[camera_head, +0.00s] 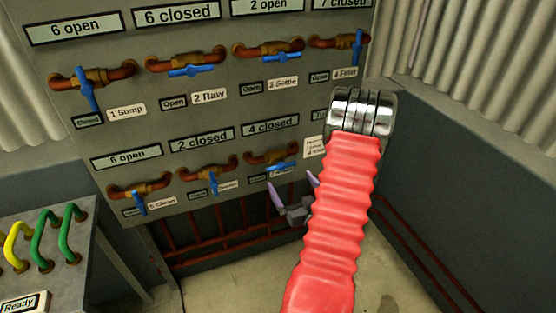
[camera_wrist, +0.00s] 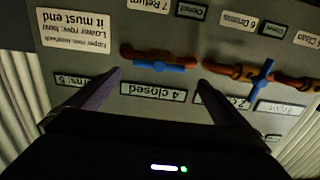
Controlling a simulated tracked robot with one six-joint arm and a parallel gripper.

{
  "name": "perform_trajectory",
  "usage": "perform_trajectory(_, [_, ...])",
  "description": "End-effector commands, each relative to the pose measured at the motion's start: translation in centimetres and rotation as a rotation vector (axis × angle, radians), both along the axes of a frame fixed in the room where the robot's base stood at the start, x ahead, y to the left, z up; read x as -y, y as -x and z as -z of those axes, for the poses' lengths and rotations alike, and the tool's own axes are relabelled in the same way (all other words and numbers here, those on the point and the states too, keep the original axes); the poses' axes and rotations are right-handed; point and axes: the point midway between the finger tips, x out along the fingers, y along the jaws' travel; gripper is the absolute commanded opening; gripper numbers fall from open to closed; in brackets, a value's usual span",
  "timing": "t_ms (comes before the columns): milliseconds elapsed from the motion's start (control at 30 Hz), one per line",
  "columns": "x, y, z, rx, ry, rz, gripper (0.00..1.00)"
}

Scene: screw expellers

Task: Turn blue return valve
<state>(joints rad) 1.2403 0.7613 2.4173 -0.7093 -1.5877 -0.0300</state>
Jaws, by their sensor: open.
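The return valve is the third one in the lower row of the grey panel. Its blue handle (camera_head: 282,166) lies nearly level across its copper pipe (camera_head: 262,157), under the display (camera_head: 270,127) reading "4 closed". In the upside-down wrist view the same blue handle (camera_wrist: 160,65) lies across the pipe, with the "7 Return" label (camera_wrist: 148,5) above. My gripper (camera_head: 294,188) is open, with purple fingers apart, just below and in front of this valve. In the wrist view the gripper (camera_wrist: 159,79) has its fingertips to either side of the handle, with nothing between them.
Other blue-handled valves surround it, including the drums valve (camera_wrist: 262,78) beside it. My red arm hides the panel's lower right. A sign (camera_wrist: 67,32) about the lower row is on the panel. Red pipes (camera_head: 230,235) run below; a bench with hoses (camera_head: 60,250) stands left.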

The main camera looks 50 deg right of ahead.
Motion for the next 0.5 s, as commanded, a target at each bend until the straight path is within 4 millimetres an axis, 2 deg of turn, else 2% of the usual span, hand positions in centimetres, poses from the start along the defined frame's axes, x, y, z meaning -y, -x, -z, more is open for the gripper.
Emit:
perform_trajectory(133, [0.06, 0.41, 0.05, 0.016, 0.001, 0.004, 1.0])
perform_trajectory(500, [0.24, 0.03, 0.04, 0.013, 0.001, 0.003, 1.0])
